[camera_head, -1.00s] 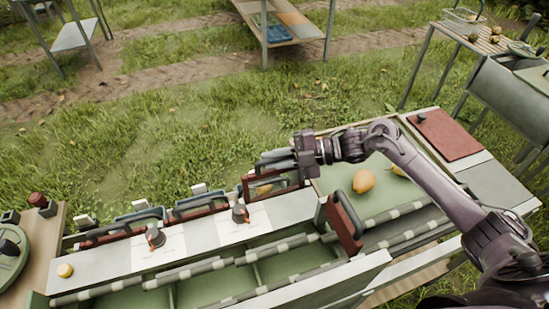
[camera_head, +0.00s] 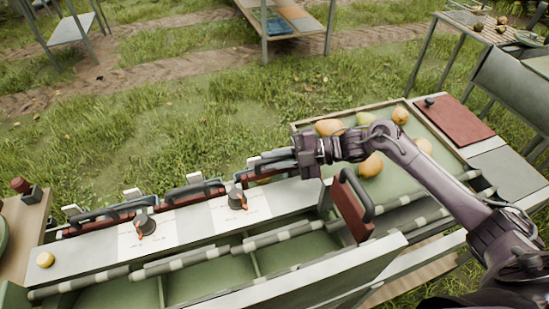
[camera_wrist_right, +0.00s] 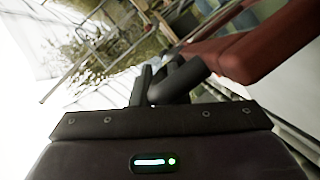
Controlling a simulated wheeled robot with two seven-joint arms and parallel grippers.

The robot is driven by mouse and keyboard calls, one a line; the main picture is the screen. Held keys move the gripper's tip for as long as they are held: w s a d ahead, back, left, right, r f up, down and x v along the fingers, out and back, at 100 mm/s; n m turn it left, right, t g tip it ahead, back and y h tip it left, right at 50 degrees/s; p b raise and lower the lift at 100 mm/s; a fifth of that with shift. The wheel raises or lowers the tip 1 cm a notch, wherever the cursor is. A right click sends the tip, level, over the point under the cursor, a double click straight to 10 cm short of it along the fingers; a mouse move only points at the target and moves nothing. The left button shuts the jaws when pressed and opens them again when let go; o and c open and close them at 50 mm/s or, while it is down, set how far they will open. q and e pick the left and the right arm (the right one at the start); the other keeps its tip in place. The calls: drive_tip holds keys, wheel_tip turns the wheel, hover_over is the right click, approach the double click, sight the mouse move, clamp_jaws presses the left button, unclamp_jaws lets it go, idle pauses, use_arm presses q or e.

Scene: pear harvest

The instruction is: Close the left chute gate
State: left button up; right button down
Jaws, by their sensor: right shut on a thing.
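My right gripper (camera_head: 283,159) is at the red gate (camera_head: 266,174) just left of the pear tray (camera_head: 440,137). It is shut on the gate's dark handle, largely hidden by the fingers. In the right wrist view, the dark handle (camera_wrist_right: 182,78) and a red panel (camera_wrist_right: 265,48) show close beyond the gripper (camera_wrist_right: 145,95). The gate sits low behind the white panel. A second red gate (camera_head: 350,208) with a dark handle stands raised to the right. My left gripper is not in view.
Two more low red gates (camera_head: 188,199) (camera_head: 95,226) with dark handles are further left. Two knobs (camera_head: 146,226) (camera_head: 237,198) stand on the white panel (camera_head: 190,226). Several pears (camera_head: 370,165) lie in the tray. Grass is open behind.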

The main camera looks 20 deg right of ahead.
drive_tip(key=shift+r, duration=0.15)
drive_tip(key=c, duration=1.7)
unclamp_jaws()
drive_tip(key=shift+d, duration=0.25)
drive_tip(key=b+v, duration=0.2)
drive_tip(key=v, duration=0.4)
drive_tip(key=shift+s+d, duration=0.2)
drive_tip(key=shift+s+d+r, duration=0.1)
drive_tip(key=shift+d+r, duration=0.15)
drive_tip(key=shift+d, duration=0.2)
drive_tip(key=shift+o, duration=0.3)
